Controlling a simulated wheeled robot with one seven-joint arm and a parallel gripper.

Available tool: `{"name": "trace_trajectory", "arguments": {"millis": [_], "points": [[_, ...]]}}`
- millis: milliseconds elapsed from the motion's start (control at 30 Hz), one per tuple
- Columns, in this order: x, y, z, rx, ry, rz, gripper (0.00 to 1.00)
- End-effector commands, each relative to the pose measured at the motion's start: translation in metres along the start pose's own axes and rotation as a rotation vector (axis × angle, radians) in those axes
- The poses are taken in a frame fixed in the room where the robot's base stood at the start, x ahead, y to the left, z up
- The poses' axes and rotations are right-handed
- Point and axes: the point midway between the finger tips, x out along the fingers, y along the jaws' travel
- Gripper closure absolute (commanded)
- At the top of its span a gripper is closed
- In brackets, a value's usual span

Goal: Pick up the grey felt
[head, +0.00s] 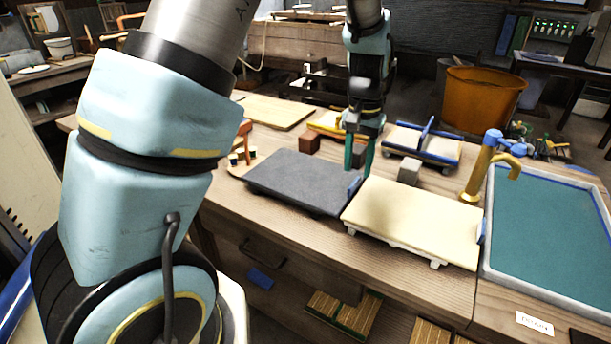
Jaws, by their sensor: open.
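The grey felt (303,182) appears to be the flat dark grey sheet in the middle of the bench in the head view. A small blue tab (354,187) stands at its right edge. My gripper (359,167) points down near the right back part of the grey sheet, close to the tab. Its two green fingers are apart, with nothing seen between them. I cannot tell how high the fingertips are or whether they touch anything.
A cream sheet (418,215) on a low stand lies right of the grey one. A basin of teal liquid (550,240) with a brass tap (483,170) is at the right. A grey block (409,171), a reddish block (309,144) and an orange bucket (480,98) are behind.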

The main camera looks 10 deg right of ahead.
Motion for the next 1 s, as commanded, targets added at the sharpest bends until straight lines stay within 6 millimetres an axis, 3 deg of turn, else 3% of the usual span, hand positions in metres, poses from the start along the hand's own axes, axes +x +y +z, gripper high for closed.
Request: {"name": "trace_trajectory", "arguments": {"millis": [300,600,1000], "points": [[0.042,-0.004,0.006,-0.002,-0.004,-0.001,0.55],[0.047,-0.004,0.005,-0.001,-0.001,-0.001,0.55],[0.046,-0.004,0.005,-0.001,-0.001,-0.001,1.00]]}}
